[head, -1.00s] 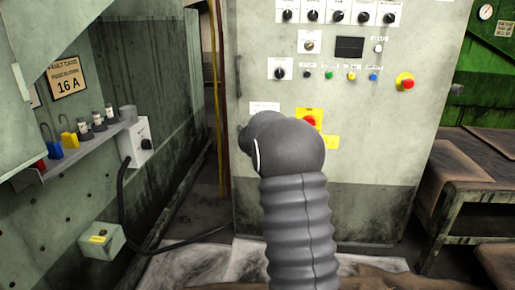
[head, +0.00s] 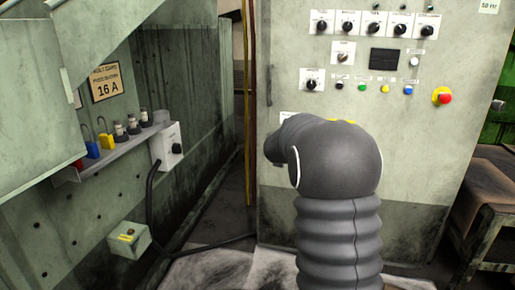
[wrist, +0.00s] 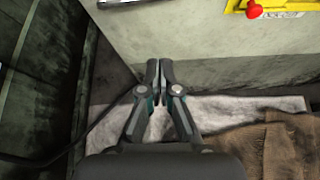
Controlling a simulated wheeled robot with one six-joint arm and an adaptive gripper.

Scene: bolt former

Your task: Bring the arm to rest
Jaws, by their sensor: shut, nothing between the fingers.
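My gripper (wrist: 158,80) is shut and empty in the wrist view. Its two fingers meet in front of the lower cabinet face, and nothing is between them. In the head view my own grey arm rises in the middle, in front of the control cabinet, and bends to the left; the gripper itself is hidden there. The control cabinet (head: 410,150) carries rows of knobs, coloured buttons and a dark display. A red switch on a yellow plate (wrist: 254,10) shows at the top right of the wrist view; in the head view my arm covers almost all of it.
A machine wall with a shelf (head: 72,173) of padlocks and fuses stands at the left. A white switch box (head: 166,145) and a small lower box (head: 129,237) have a black cable nearby. A brown cloth (wrist: 270,145) and pale sheet lie below. A bench (head: 485,215) stands at the right.

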